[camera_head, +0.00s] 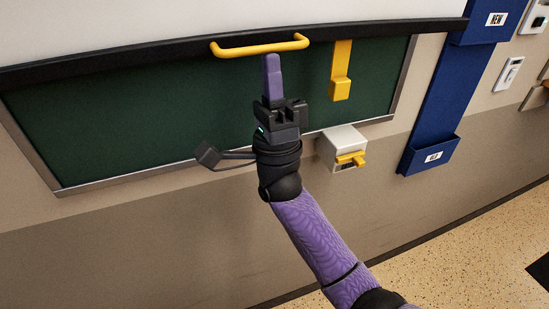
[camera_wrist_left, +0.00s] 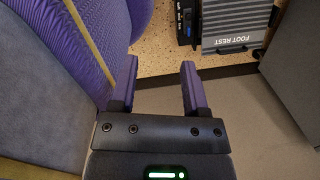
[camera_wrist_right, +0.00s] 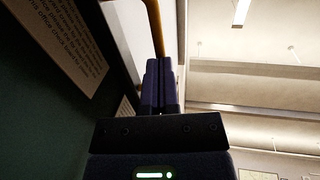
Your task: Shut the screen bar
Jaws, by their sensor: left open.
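The screen bar (camera_head: 150,52) is a long dark bar along the lower edge of a white screen, in front of a green board. A yellow handle (camera_head: 262,48) hangs on it and also shows in the right wrist view (camera_wrist_right: 153,22). My right gripper (camera_head: 272,60) points up, with its purple fingers together and their tips right below the handle's crosspiece. Whether they touch it I cannot tell. The fingers look closed in the right wrist view (camera_wrist_right: 158,62). My left gripper (camera_wrist_left: 160,72) is open and empty, low over the floor.
A yellow holder (camera_head: 340,88) hangs on the board. A white box with a yellow lever (camera_head: 342,145) sits below it. A blue wall panel (camera_head: 440,100) stands to the right. A foot rest (camera_wrist_left: 237,25) lies beyond my left gripper.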

